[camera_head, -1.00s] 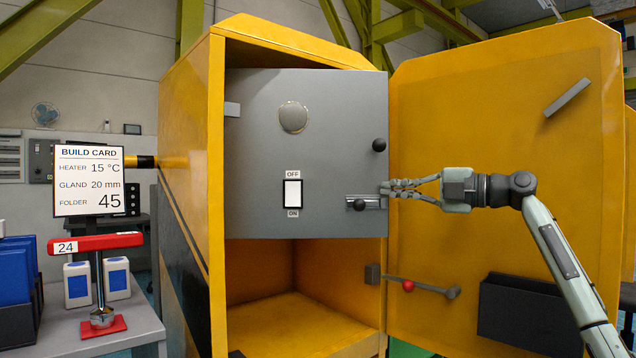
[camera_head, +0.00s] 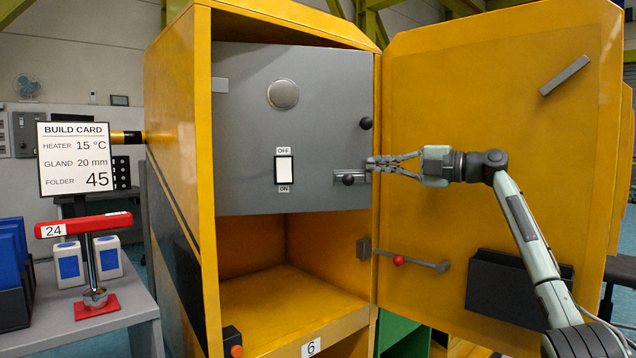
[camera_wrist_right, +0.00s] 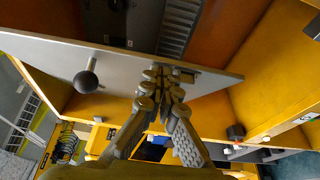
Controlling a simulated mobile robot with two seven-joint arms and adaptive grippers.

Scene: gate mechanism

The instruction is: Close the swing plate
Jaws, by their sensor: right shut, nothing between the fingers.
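The swing plate (camera_head: 240,130) is a grey panel across the upper part of the yellow cabinet. It has a round disc, an OFF/ON switch (camera_head: 284,170), a black ball knob (camera_head: 366,123) and a small latch with a dark knob (camera_head: 349,179) near its right edge. How far it stands from its seat is hard to tell. My right gripper (camera_head: 371,163) is shut and empty, its fingertips at the plate's right edge beside the latch. In the right wrist view the fingertips (camera_wrist_right: 163,82) overlap the plate (camera_wrist_right: 120,65), near a ball knob (camera_wrist_right: 86,81). My left gripper is not in view.
The yellow cabinet door (camera_head: 500,150) stands open on the right, behind my right arm. A bar with a red ball (camera_head: 398,260) juts across below the plate. The lower cabinet compartment (camera_head: 285,285) is empty. A bench (camera_head: 140,300) at left carries a red-handled tool and a build card.

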